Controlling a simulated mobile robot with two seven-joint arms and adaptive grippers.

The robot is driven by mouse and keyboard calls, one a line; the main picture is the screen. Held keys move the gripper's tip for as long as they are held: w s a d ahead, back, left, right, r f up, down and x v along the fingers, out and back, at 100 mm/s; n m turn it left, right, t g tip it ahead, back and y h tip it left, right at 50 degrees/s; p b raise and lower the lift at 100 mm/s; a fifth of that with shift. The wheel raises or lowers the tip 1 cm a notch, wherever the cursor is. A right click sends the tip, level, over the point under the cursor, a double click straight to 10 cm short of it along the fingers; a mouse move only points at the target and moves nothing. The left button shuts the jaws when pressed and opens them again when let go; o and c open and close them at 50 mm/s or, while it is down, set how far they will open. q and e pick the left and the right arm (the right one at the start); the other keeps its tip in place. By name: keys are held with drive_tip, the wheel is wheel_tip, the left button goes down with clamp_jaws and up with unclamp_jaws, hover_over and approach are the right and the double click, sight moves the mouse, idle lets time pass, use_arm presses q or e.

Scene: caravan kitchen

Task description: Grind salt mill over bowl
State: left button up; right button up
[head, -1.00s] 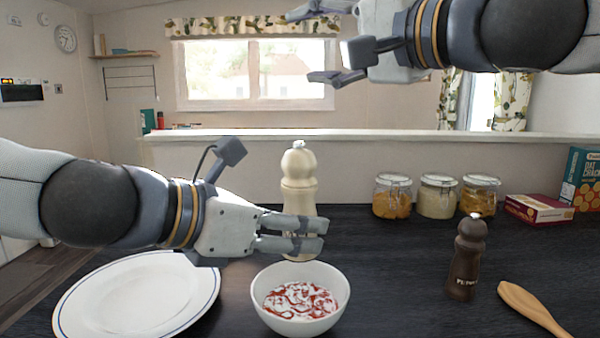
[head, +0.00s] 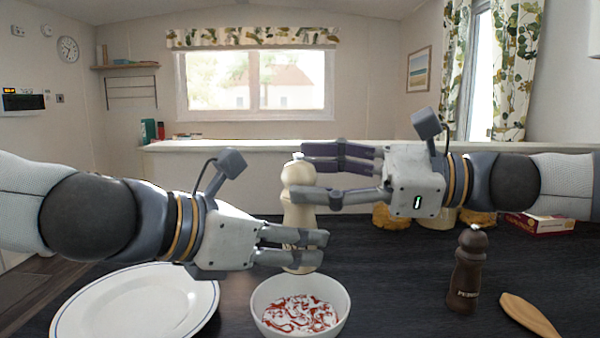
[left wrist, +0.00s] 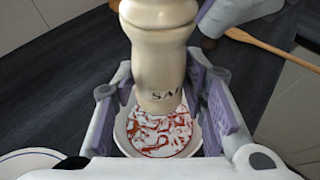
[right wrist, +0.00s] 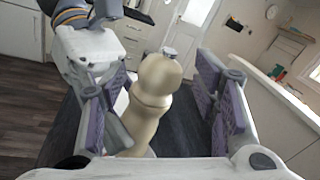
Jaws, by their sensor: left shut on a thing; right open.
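The cream salt mill (head: 299,215) is upright in my left gripper (head: 320,248), whose fingers are shut around its lower body. The mill also shows in the left wrist view (left wrist: 160,65), with its lettering partly visible and its base overlapping the bowl. The white bowl (head: 258,305) holds white and red contents (head: 300,314). In the head view the mill's base is at the bowl's far rim; its exact height is unclear. My right gripper (head: 318,175) is open, its fingers on either side of the mill's rounded head (right wrist: 158,75), which shows between them in the right wrist view.
A white plate (head: 90,312) lies left of the bowl. A dark pepper mill (head: 467,275) and a wooden spoon (head: 528,315) are on the right. Jars (head: 388,218) and a red box (head: 540,222) stand behind my right arm. Dark counter is free between bowl and pepper mill.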

drive_tip(key=shift+w+a, duration=0.2)
drive_tip(key=shift+a, duration=0.85)
drive_tip(key=c, duration=1.2)
drive_tip(key=shift+r+m+t, duration=0.1)
drive_tip(key=shift+m+t, duration=0.2)
drive_tip(key=shift+t, duration=0.2)
